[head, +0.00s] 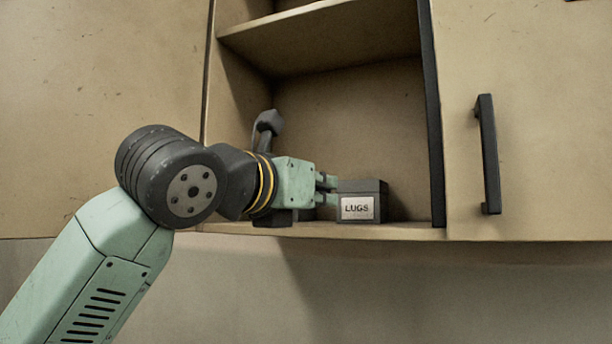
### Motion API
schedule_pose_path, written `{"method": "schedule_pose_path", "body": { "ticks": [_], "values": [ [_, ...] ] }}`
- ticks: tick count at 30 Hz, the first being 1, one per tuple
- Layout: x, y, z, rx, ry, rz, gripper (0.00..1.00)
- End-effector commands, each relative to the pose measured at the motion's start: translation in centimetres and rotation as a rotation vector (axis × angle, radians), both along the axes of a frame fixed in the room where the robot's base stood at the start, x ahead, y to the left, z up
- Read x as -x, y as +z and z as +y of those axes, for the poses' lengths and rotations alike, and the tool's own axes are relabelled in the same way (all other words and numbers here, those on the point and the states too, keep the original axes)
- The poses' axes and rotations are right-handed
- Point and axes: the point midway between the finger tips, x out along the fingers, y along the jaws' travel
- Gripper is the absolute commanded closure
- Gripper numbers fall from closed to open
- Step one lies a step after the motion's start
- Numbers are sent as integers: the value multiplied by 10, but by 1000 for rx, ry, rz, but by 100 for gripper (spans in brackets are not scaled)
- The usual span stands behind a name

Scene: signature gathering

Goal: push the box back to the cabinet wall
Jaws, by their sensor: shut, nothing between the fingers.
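The box (372,187) is small and dark with a pale label reading "LUGS". It stands upright on the cabinet's bottom shelf, near the front edge and toward the right. My gripper (328,190) is shut and empty, with its fingertips right at the box's left side. I cannot tell whether they touch it. The cabinet wall (352,115) at the back shows above and behind the box, with some shelf depth between them. The arm hides part of the shelf to the left.
An upper shelf (320,35) spans above. A dark upright edge (432,120) bounds the opening on the right, beside a door with a black handle (488,155). A dark object (282,218) shows partly beneath my gripper; I cannot tell what it is.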

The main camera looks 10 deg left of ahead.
Motion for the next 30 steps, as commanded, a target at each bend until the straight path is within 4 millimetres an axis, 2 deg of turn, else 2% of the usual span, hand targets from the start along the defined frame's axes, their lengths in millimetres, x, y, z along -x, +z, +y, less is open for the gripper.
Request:
{"method": "schedule_pose_path", "body": {
  "ticks": [6, 12, 18, 30],
  "values": [
    [-38, 4, -22, 1, -4, 2, 100],
    [-56, 2, -31, 0, -2, -1, 100],
    [-61, 0, -34, 0, -1, -1, 100],
    [-57, -2, -36, -1, -1, -2, 100]
  ]
}}
